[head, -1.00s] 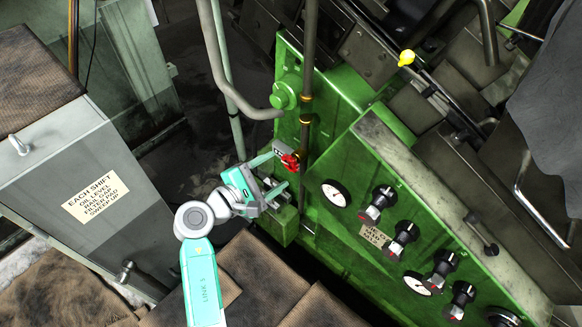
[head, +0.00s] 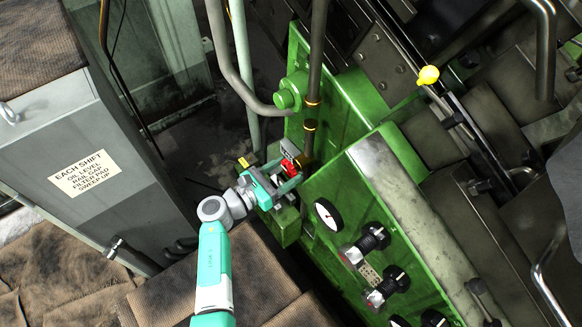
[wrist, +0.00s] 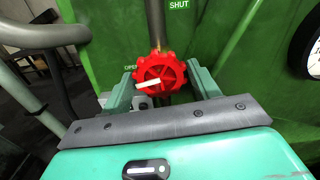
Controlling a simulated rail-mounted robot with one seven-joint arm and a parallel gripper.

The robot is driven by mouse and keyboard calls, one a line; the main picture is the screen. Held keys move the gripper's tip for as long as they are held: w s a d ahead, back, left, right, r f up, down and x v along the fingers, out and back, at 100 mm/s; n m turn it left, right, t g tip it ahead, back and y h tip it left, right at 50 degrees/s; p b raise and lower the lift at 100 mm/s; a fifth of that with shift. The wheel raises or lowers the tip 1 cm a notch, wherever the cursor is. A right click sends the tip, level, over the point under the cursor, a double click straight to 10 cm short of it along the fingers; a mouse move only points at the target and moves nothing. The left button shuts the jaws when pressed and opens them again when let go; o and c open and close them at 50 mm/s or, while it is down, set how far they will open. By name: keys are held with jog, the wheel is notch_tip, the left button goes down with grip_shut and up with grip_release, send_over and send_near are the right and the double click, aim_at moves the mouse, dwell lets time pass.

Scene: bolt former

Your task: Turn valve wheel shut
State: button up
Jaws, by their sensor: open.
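The red valve wheel (wrist: 165,70) sits on a vertical pipe on the green machine. It also shows in the head view (head: 289,168), partly hidden by my gripper. A white mark on the wheel points left and slightly down in the wrist view. A "SHUT" label (wrist: 179,4) is above the wheel, and a small "OPEN" label (wrist: 130,67) is at its left. My gripper (wrist: 160,78) is open, with one finger on each side of the wheel. In the head view my gripper (head: 280,178) reaches the wheel from the lower left. I cannot tell whether the fingers touch the rim.
The vertical pipe (head: 313,75) runs up above the wheel. A green round cap (head: 286,97) and a bent grey pipe (head: 234,78) are close by. A gauge (head: 328,216) and black knobs (head: 374,237) are to the right. A grey cabinet (head: 100,150) stands left.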

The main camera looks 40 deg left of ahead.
jog(key=shift+w+d, duration=0.15)
jog(key=shift+w, duration=0.8)
jog(key=c, duration=0.7)
